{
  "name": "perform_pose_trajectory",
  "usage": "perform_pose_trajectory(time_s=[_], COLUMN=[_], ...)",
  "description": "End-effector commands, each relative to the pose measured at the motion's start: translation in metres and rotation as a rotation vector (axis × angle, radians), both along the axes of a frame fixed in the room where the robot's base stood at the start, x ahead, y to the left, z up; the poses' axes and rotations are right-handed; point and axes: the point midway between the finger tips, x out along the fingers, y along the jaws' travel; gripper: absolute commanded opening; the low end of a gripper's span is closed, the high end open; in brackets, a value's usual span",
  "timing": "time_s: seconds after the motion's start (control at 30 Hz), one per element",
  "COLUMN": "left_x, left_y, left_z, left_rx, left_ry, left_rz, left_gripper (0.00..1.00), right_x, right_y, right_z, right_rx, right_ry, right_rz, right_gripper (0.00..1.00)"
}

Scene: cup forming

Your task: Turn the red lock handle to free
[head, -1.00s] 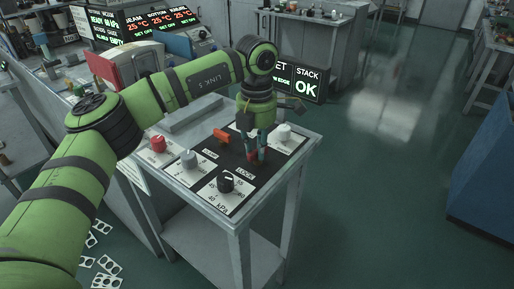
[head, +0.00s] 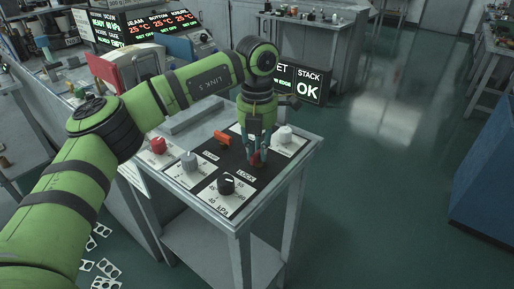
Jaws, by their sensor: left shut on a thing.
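My left gripper (head: 259,157) points down at the control panel and is shut on the red lock handle (head: 255,159). The handle sits on the black panel (head: 237,159) beside the LOCK label, and the fingers partly hide it. I cannot read the handle's exact angle. My right gripper is not in view.
Near the handle are an orange lever (head: 221,138), a black kPa knob (head: 226,184), a grey knob (head: 189,161), a red knob (head: 158,145) and a white knob (head: 284,134). A display (head: 299,84) behind reads STACK OK.

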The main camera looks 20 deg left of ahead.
Motion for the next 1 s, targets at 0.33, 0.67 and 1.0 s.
perform_pose_trajectory(time_s=[0.33,0.67,1.0], left_x=[0.000,0.001,0.001], left_y=[0.000,0.000,-0.001], left_z=[0.000,0.014,0.084], left_rx=[-0.001,0.000,-0.002], left_ry=[-0.002,-0.003,-0.005], left_rz=[0.002,0.001,0.003], left_gripper=[0.45,0.45,0.45], right_x=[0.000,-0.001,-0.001], right_y=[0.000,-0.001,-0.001], right_z=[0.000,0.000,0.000], right_rx=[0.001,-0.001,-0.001], right_ry=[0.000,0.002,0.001], right_rz=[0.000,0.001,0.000], right_gripper=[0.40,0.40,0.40])
